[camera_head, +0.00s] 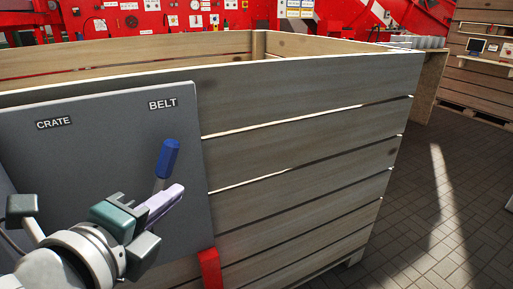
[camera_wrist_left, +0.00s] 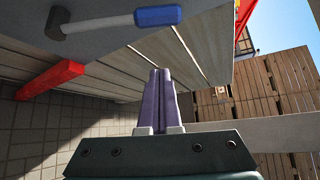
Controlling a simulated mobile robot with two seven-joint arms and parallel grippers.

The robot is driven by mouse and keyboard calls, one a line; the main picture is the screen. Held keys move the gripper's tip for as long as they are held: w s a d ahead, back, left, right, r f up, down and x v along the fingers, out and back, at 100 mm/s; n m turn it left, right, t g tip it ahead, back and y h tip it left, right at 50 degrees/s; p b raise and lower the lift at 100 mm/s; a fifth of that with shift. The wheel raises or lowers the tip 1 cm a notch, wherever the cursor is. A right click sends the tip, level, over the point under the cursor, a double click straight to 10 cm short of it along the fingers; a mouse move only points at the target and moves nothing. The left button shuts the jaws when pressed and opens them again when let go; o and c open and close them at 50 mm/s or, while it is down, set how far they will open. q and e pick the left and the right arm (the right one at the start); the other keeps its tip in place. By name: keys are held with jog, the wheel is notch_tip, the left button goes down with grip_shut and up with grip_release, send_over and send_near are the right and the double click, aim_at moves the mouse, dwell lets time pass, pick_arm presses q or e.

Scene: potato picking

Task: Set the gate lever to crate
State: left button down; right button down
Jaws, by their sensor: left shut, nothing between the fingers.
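The gate lever (camera_head: 168,158) has a blue handle and a grey shaft, and it leans up toward the BELT label (camera_head: 162,104) on a grey panel (camera_head: 60,125). The CRATE label (camera_head: 54,124) is at the panel's left. My left gripper (camera_head: 179,190) is shut and empty, in front of the panel, overlapping the lower part of the lever in the head view. In the left wrist view, the closed fingers (camera_wrist_left: 161,75) point away below the lever's blue handle (camera_wrist_left: 158,16), with a visible gap between them. The lever's pivot is hidden in the head view. My right gripper is not in view.
A large wooden crate (camera_head: 300,145) stands behind and right of the panel. A red post (camera_head: 209,268) is below the panel's right edge. Red machinery (camera_head: 130,20) fills the back. Paved floor (camera_head: 440,215) is clear on the right.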

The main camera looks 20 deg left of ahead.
aim_at(168, 165)
pick_arm(q)
jog(key=b+x, duration=0.2)
jog(key=x, duration=0.8)
jog(key=a, duration=0.1)
jog(key=s+a+r+p, duration=0.1)
jog(key=a+p, duration=0.1)
jog(key=shift+s+a+r, duration=0.1)
jog(key=shift+s+r, duration=0.2)
jog(key=shift+s, duration=0.1)
jog(key=shift+s, duration=0.1)
jog(key=shift+s+a+r+n+t+b, duration=0.35)
jog(key=shift+s+a+n+t+b, duration=0.15)
jog(key=shift+s+a, duration=0.25)
jog(key=s+a+r+n+t+b, duration=0.1)
jog(key=s+a+n+t+b, duration=0.3)
jog(key=b, duration=0.4)
jog(key=shift+s+a+n+t+y, duration=0.35)
jog(key=shift+s+a+n, duration=0.45)
jog(key=shift+s, duration=0.45)
jog(key=shift+d+r, duration=0.1)
